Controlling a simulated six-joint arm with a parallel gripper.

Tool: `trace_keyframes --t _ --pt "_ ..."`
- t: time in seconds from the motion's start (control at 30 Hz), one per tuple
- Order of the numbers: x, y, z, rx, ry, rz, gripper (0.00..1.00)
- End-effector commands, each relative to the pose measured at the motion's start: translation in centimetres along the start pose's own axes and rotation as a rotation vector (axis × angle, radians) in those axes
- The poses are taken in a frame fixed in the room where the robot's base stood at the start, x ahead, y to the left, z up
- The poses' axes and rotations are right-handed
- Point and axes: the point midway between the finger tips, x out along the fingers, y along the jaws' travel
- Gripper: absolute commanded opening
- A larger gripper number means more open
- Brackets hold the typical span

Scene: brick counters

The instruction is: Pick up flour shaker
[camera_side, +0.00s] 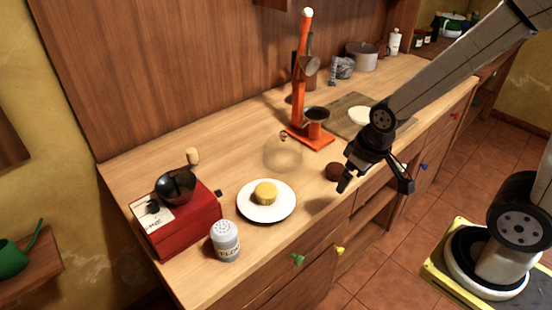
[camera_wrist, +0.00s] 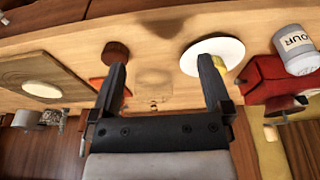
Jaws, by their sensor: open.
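The flour shaker (camera_side: 226,241) is a pale grey cylinder with a holed top and dark lettering. It stands upright at the front left of the counter, beside the red grinder. In the wrist view the flour shaker (camera_wrist: 296,50) is at the far right, its lettering partly readable. My gripper (camera_side: 375,184) is open and empty, above the counter's front edge and well to the right of the shaker. In the wrist view my gripper (camera_wrist: 158,72) has its two fingers spread apart with nothing held between them.
A white plate (camera_side: 250,212) with a yellow cake (camera_side: 265,193) lies between shaker and gripper. A clear glass dome (camera_side: 283,155) stands behind it. The red grinder (camera_side: 182,222) has a raised crank. An orange stand (camera_side: 300,85), a brown round item (camera_side: 333,172) and a board (camera_side: 346,106) are farther right.

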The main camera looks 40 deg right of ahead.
Motion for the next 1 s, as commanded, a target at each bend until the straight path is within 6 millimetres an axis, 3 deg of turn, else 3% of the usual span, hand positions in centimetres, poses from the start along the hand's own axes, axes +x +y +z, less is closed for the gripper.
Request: trace_keyframes --t 0.23,0.47,0.77,1.0 --pt "0.4 -0.2 -0.4 -0.018 0.022 0.000 1.00" --pt "2.0 -1.4 -2.4 -0.098 0.125 -0.004 1.00" --pt "4.6 -5.0 -5.6 -0.264 0.346 -0.056 1.00" --pt "6.0 -9.1 -7.2 -0.389 0.526 -0.142 1.00"
